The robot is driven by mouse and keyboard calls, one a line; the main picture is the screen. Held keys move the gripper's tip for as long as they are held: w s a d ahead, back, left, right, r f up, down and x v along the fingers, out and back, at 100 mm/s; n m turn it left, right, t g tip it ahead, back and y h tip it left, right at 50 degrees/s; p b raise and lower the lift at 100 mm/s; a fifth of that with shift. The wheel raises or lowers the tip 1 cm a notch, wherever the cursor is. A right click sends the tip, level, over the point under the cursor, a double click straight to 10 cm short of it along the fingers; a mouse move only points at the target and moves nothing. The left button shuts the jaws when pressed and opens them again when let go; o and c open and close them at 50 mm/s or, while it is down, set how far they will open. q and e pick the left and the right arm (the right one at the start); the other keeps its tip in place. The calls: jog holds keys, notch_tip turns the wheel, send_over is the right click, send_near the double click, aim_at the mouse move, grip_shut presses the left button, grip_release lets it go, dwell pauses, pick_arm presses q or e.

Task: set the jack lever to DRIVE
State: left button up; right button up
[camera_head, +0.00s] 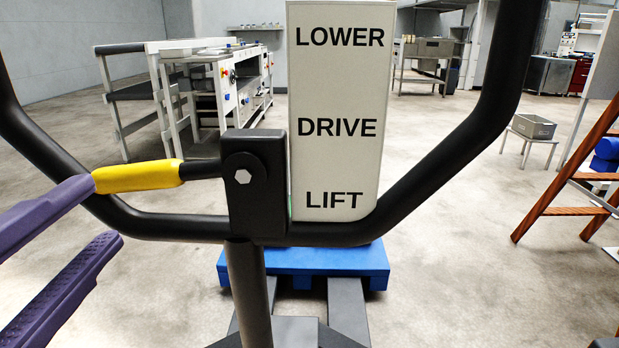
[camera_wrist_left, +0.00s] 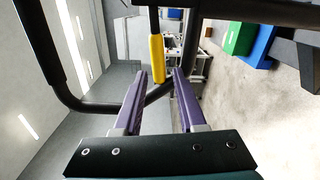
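The jack lever has a yellow grip (camera_head: 138,176) on a dark rod from the black pivot block (camera_head: 256,185). It points left, roughly level, at a height between DRIVE and LIFT on the white label plate (camera_head: 337,90). A thin green mark shows at the plate's lower left edge, near LIFT. My left gripper (camera_head: 108,213) has purple fingers spread apart. In the head view its upper fingertip overlaps the grip's left end. In the left wrist view the yellow grip (camera_wrist_left: 157,60) shows between the fingertips, nearer the left one; contact cannot be told. My right gripper is not in view.
The jack's black handle loop (camera_head: 440,165) curves around the lever and plate. A blue pallet (camera_head: 310,262) lies ahead on the jack's forks. A wooden ladder (camera_head: 570,180) stands right, a workbench (camera_head: 190,85) behind left. Open floor lies between.

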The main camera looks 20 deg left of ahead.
aim_at(123, 182)
pick_arm(q)
jog(key=p+x, duration=0.3)
jog(key=x, duration=0.5)
jog(key=shift+w+a+r, duration=0.2)
jog(key=shift+w+a, duration=0.05)
jog(key=shift+w, duration=0.1)
jog(key=shift+w+a+f, duration=0.1)
jog(key=shift+w+a, duration=0.05)
jog(key=shift+w, duration=0.3)
grip_shut()
jog(key=shift+p, duration=0.3)
dwell(0.4)
